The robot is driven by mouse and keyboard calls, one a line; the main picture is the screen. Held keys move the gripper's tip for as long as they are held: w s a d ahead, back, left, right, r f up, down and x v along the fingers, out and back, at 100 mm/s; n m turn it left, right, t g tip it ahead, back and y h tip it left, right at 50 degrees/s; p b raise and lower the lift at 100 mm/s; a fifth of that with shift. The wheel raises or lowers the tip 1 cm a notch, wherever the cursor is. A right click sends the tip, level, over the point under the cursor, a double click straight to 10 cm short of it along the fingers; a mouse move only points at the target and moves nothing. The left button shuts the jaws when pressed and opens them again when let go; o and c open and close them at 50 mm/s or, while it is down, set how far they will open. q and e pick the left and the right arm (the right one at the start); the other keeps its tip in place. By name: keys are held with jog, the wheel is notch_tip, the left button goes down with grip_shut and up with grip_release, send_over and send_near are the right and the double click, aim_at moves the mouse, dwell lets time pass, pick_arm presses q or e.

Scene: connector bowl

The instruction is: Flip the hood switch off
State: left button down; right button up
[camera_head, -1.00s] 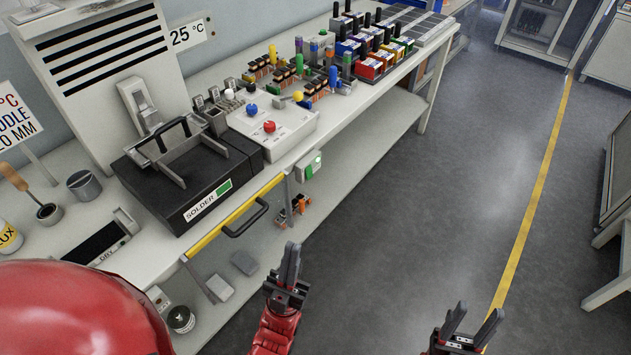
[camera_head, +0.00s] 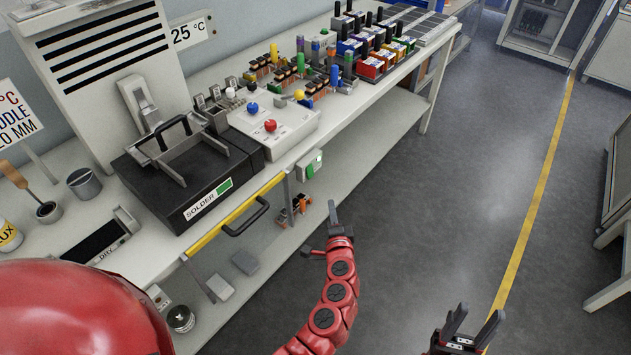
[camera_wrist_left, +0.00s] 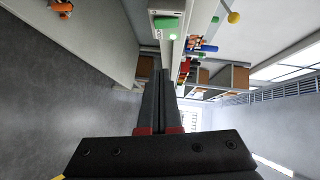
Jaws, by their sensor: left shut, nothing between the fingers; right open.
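A small white box with a green part and a lit spot (camera_head: 311,166) is mounted at the bench's front edge, right of the solder station. It also shows at the top of the left wrist view (camera_wrist_left: 166,24). A grey lever-like fitting (camera_head: 138,103) stands in front of the louvred hood panel (camera_head: 95,50). No label tells me which is the hood switch. My left gripper (camera_head: 333,208) is shut and empty, below and slightly right of the box in the head view, apart from it. My right gripper (camera_head: 477,322) is open and empty over the floor at lower right.
The black solder station (camera_head: 195,180) sits on the bench, with a yellow bar and black handle (camera_head: 246,217) along the front below it. A control panel (camera_head: 290,122) with coloured knobs stands beside it. A lower shelf (camera_head: 375,150) runs underneath. The floor to the right is open.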

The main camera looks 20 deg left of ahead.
pick_arm(q)
jog(key=shift+a+r+y, duration=0.1)
jog(key=shift+a+y, duration=0.2)
send_near(310, 171)
jog(key=w+d+f, duration=0.1)
jog(key=w+d, duration=0.1)
jog(key=w, duration=0.3)
jog(key=a, duration=0.1)
jog(key=w+a+f, duration=0.1)
jog(key=a, duration=0.1)
jog(key=shift+w+a+f, duration=0.2)
jog(key=shift+w+a, duration=0.1)
